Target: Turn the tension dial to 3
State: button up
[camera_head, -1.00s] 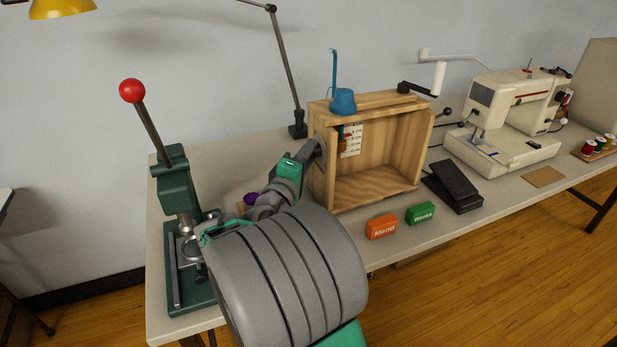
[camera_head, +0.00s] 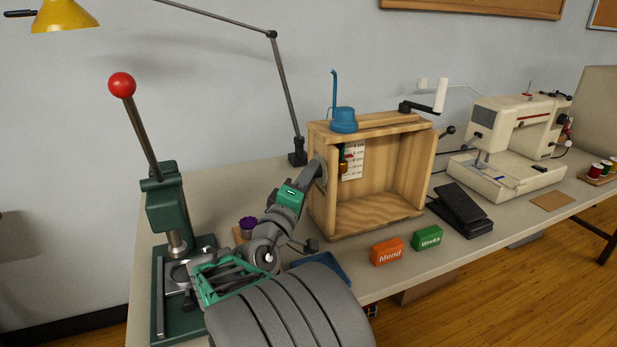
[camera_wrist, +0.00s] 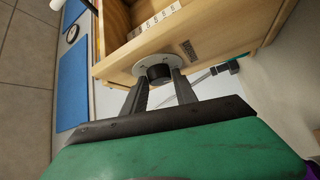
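The tension dial is a dark round knob (camera_wrist: 159,73) on a pale grey disc, set on the side wall of an open wooden box. In the wrist view the two fingers of my gripper (camera_wrist: 160,82) lie on either side of the knob and appear shut on it. No dial numbers can be read. In the head view the wooden box (camera_head: 378,219) stands upright on the table, and my gripper (camera_head: 313,178) reaches its left side. There the knob is hidden behind the gripper, and only part of the grey disc (camera_head: 320,168) shows.
A green press (camera_head: 167,205) with a red-ball lever stands left of my arm. Orange (camera_head: 387,251) and green (camera_head: 427,238) boxes, a black pedal (camera_head: 462,208) and a sewing machine (camera_head: 515,145) are to the right. A purple-topped pot (camera_head: 248,227) and blue tray (camera_head: 325,268) sit close to my arm.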

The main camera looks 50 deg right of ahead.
jog(key=o, duration=0.4)
jog(key=shift+c, duration=0.2)
jog(key=b+v, duration=0.2)
jog(key=v, duration=0.5)
jog(key=shift+a, duration=0.4)
jog(key=shift+s, duration=0.1)
